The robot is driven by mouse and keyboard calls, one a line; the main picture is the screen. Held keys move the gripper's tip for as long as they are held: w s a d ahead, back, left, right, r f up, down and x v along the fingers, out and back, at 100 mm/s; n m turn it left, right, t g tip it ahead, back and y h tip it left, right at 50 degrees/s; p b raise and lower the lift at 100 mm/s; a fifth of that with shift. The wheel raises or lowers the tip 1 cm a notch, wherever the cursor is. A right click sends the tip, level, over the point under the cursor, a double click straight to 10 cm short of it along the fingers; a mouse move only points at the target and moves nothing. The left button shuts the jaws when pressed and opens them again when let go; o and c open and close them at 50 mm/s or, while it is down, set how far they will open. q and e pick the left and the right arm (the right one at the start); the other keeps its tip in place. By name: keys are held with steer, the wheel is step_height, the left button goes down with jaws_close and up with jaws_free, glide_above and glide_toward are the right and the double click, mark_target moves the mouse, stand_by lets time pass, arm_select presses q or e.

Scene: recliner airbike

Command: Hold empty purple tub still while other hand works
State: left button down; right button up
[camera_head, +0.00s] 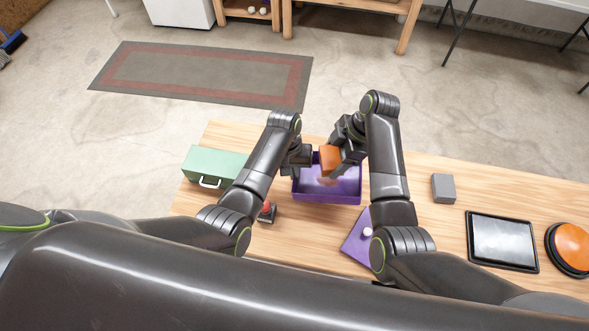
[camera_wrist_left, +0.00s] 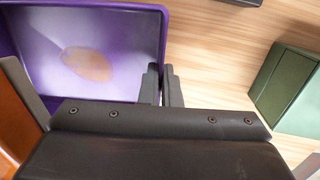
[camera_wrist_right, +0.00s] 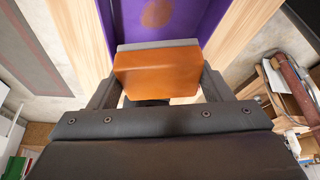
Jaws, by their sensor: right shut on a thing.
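The purple tub (camera_head: 328,198) stands open on the wooden table in front of me. My left gripper (camera_head: 297,168) is at its left wall. In the left wrist view the two fingers (camera_wrist_left: 161,85) are close together, one on each side of the thin wall of the tub (camera_wrist_left: 120,8). My right gripper (camera_wrist_right: 158,85) is shut on an orange block (camera_wrist_right: 157,72) with a grey face and holds it over the tub. The block also shows in the head view (camera_head: 329,158). A blurry orange-brown patch shows on the tub floor; I cannot tell whether it is a reflection.
A green box (camera_head: 213,165) with a handle stands left. A small red and dark thing (camera_head: 267,213) is partly behind my left arm. A purple lid (camera_head: 355,244) with a white knob lies in front. A grey block (camera_head: 443,188), black-framed tablet (camera_head: 502,240) and orange button (camera_head: 571,247) are right.

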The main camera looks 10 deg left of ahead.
arm_select(q)
steer(key=shift+f, duration=1.85)
steer(key=c, duration=1.9)
jaws_free()
jaws_close()
